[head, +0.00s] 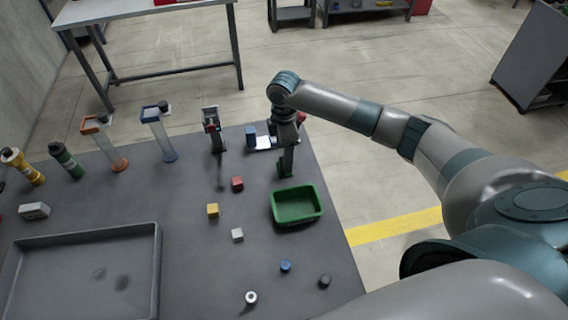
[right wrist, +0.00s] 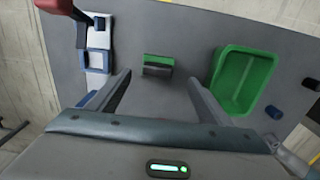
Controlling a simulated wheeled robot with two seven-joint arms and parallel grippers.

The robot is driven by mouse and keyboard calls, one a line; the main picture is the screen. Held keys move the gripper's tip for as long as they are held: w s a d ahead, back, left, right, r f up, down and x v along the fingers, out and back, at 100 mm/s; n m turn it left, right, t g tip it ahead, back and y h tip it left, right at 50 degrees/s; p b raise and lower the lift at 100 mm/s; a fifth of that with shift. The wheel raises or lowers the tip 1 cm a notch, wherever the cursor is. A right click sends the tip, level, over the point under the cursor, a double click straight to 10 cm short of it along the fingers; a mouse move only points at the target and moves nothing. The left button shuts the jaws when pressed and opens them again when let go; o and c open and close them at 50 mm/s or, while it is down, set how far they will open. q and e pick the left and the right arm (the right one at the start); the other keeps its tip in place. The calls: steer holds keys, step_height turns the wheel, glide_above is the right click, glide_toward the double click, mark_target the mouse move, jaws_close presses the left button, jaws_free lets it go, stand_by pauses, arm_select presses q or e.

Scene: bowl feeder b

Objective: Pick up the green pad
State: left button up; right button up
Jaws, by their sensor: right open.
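The green pad (right wrist: 158,60) shows in the right wrist view as a small block, green on top with a dark grey face. It sits on the grey table, ahead of my right gripper (right wrist: 158,78), whose two fingers are spread wide and empty. The pad lies between the lines of the fingers, with no visible contact. In the head view the right gripper (head: 288,158) points down at the table's far right part, and the green pad (head: 284,170) is partly hidden beside it. My left gripper is in neither view.
A green bin (head: 297,205) stands close to the pad. A blue and white fixture (head: 252,138) is on the pad's other side. Red (head: 237,183), yellow (head: 212,210) and white (head: 237,235) blocks lie nearby. A grey tray (head: 157,270) fills the table's front left.

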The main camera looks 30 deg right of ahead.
steer(key=shift+f, duration=0.65)
steer(key=shift+f+p, duration=0.25)
steer(key=shift+p, duration=0.15)
steer(key=f+p, duration=0.1)
steer(key=f, duration=0.1)
steer(key=f+p, duration=0.1)
steer(key=shift+w+f, duration=0.2)
steer(key=shift+f, duration=0.65)
steer(key=c, duration=1.3)
steer(key=shift+r, duration=0.15)
